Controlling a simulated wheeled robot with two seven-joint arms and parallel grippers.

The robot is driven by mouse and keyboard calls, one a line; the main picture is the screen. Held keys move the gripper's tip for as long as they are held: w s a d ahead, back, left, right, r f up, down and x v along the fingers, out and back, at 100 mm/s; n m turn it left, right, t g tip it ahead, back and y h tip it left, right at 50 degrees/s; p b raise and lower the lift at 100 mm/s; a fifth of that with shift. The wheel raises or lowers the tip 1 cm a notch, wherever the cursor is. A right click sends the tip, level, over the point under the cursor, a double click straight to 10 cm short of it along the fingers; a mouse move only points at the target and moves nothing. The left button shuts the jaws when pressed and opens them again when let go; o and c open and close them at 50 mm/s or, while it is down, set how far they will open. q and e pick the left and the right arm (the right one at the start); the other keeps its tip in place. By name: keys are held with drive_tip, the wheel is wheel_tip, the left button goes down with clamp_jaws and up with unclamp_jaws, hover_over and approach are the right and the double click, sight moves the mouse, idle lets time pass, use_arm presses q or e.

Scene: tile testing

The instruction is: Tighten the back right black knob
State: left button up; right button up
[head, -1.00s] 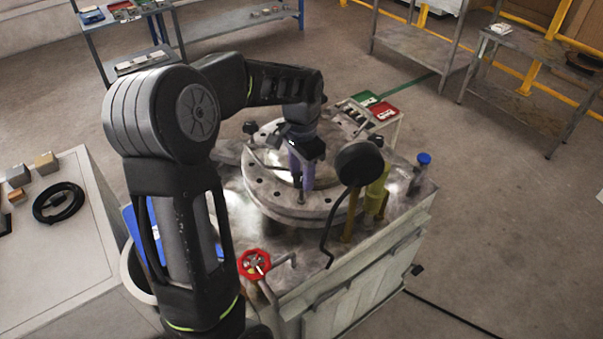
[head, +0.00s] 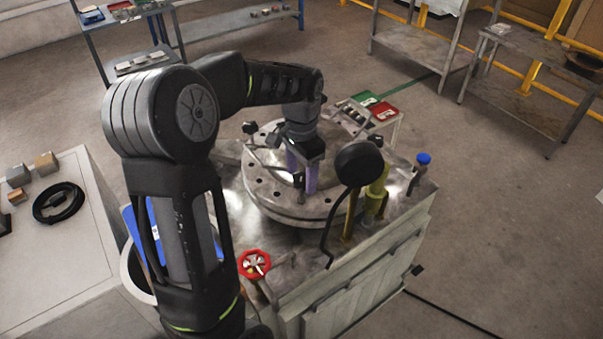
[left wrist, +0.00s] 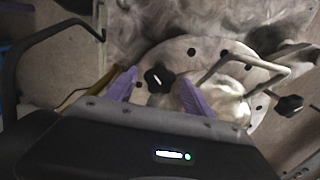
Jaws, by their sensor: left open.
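My left gripper (head: 302,172) has purple fingers and points down over the round lid (head: 268,200) of the metal machine. It is open. In the left wrist view, a black star-shaped knob (left wrist: 158,79) shows between the spread fingers of my left gripper (left wrist: 156,94), with no visible contact. A second black knob (left wrist: 290,104) lies to the right there. In the head view, one black knob (head: 250,127) stands at the lid's back left and another (head: 362,129) at its back right. The knob under the gripper is mostly hidden in the head view. My right gripper is out of view.
A round black pad on a bent rod (head: 358,164) rises in front of the lid's right side. A bar handle (left wrist: 240,68) crosses the lid near the fingers. A red handwheel (head: 254,263) sits at the machine's front left. A blue-capped post (head: 423,160) stands right.

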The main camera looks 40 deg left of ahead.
use_arm(q)
wheel_tip(320, 180, up, 8)
drive_tip(key=shift+f, duration=0.15)
drive_tip(key=shift+f, duration=0.1)
idle(0.6)
